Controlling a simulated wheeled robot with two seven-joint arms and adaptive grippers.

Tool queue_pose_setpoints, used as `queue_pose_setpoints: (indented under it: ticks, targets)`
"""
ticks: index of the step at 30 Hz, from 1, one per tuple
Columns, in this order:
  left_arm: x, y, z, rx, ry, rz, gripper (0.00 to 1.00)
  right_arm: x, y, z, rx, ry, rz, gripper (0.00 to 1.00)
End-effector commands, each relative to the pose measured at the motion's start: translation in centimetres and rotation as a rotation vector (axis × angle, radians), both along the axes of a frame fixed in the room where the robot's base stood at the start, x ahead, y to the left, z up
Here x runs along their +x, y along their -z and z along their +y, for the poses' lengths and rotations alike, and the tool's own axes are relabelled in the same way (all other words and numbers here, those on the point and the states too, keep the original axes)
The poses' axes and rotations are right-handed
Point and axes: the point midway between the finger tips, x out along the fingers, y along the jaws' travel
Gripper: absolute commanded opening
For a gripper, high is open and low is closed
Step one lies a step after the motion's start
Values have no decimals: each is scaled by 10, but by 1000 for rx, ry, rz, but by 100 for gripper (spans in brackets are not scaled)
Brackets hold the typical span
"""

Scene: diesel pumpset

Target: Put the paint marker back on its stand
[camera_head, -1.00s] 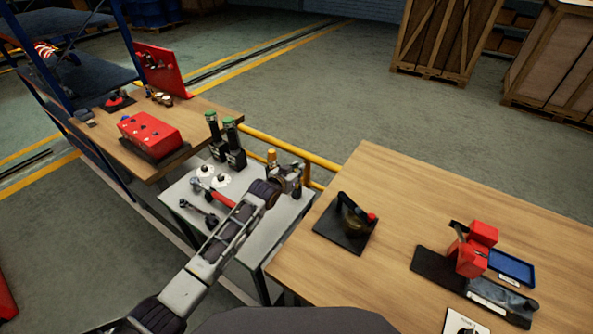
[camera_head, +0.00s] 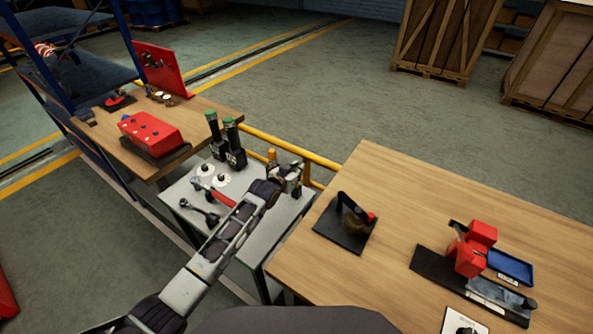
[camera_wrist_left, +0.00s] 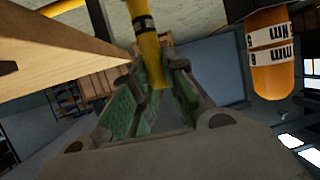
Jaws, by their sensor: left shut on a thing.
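My left gripper (camera_head: 295,170) is over the far right part of the grey table (camera_head: 240,240). In the left wrist view its fingers (camera_wrist_left: 155,88) are closed around the end of a yellow cylinder with a dark printed band, which looks like the paint marker (camera_wrist_left: 146,40). In the head view the gripper mostly hides the marker. A small dark upright shape (camera_head: 297,191) shows just below the gripper; I cannot tell whether it is the stand or whether the marker touches it. My right gripper is out of view.
An orange bottle (camera_head: 271,157) stands close behind the gripper; it also shows in the left wrist view (camera_wrist_left: 272,55). Two green-topped dark tools (camera_head: 235,145), a red-handled hammer (camera_head: 215,193) and white discs share the table. A yellow rail (camera_head: 310,157) runs behind it. A wooden table (camera_head: 450,210) adjoins on the right.

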Motion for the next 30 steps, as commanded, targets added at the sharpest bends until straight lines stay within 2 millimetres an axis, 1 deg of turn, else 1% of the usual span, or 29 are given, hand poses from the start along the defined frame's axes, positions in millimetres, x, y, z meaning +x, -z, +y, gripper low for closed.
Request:
queue_pose_setpoints:
  ticks: [8,30]
  targets:
    - [0,0,0,0,0,-1,0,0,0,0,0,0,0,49]
    - [0,9,0,0,0,-1,0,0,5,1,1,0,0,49]
